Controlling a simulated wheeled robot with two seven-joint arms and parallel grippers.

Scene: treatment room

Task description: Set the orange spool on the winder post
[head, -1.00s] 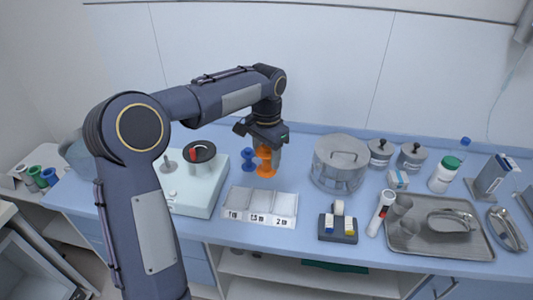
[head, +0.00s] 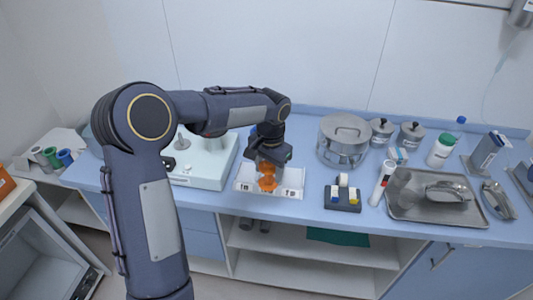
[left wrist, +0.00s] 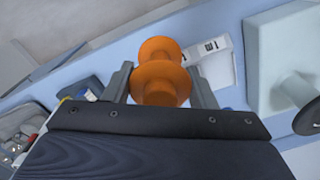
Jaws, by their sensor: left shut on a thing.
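The orange spool (head: 267,181) is held in my left gripper (head: 268,163), which is shut on it, over the white labelled tray (head: 242,186). In the left wrist view the spool (left wrist: 160,75) sits between the two fingers (left wrist: 160,88), its flanges showing. The pale winder box (head: 208,172) stands left of the gripper, with a thin metal post (head: 180,138) at its back left. My arm covers part of the box's top. My right gripper is not in view.
A blue spool (head: 253,131) is mostly hidden behind my gripper. A steel pot (head: 344,140) stands to the right, then lidded jars and a metal tray (head: 420,210). A small dark holder (head: 342,196) stands in front of the pot. Coloured tubes lie at far left.

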